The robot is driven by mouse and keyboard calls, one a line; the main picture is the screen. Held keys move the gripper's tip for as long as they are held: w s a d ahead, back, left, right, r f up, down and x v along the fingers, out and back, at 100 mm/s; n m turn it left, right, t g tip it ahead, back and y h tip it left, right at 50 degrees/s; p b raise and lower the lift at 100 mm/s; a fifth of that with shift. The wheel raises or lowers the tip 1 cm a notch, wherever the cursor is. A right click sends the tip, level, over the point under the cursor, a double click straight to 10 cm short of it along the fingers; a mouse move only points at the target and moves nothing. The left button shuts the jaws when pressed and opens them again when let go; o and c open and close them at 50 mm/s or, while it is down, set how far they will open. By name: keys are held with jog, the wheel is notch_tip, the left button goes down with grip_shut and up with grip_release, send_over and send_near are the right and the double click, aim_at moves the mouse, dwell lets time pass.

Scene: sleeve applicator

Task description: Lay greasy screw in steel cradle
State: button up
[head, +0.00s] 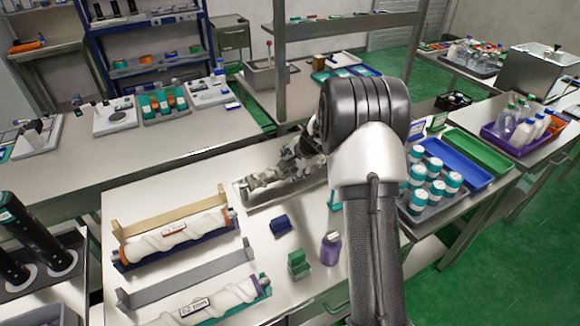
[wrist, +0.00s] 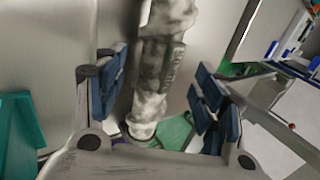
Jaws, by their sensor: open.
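The greasy screw (wrist: 165,60) is a pale shaft with dark smears. In the wrist view it runs between the blue-padded fingers of my gripper (wrist: 160,95), which is open, with space visible on both sides. In the head view the screw (head: 268,181) lies over a shallow grey tray (head: 256,206), and my arm hides part of this area. The steel cradle (head: 188,277) is a long grey rail with raised ends at the front left of the bench, and it is empty.
A similar tan cradle (head: 168,211) stands behind it. White-wrapped rolls lie in a blue holder (head: 178,249) and a teal holder (head: 235,309). A blue block (head: 280,225), green block (head: 298,264) and purple bottle (head: 330,249) stand to the right of the cradles.

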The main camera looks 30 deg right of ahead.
jog(key=s+a+r+n+y+p, duration=0.1)
jog(key=s+a+r+n, duration=0.3)
jog(key=s+a+r, duration=0.5)
jog(key=s+a+r+n, duration=0.4)
jog(key=s+a+r, duration=0.3)
jog(key=r, duration=0.5)
jog(key=s+a+n, duration=0.1)
jog(key=s+n, duration=0.2)
jog(key=s, duration=0.5)
jog(key=s+a+n+g, duration=0.1)
jog(key=s+n, duration=0.2)
jog(key=s, duration=0.6)
jog(key=s+a+r+n+g+h, duration=0.1)
jog(key=s+n, duration=0.2)
jog(key=s, duration=0.5)
jog(key=shift+s+a+n, duration=0.3)
jog(key=shift+s, duration=0.1)
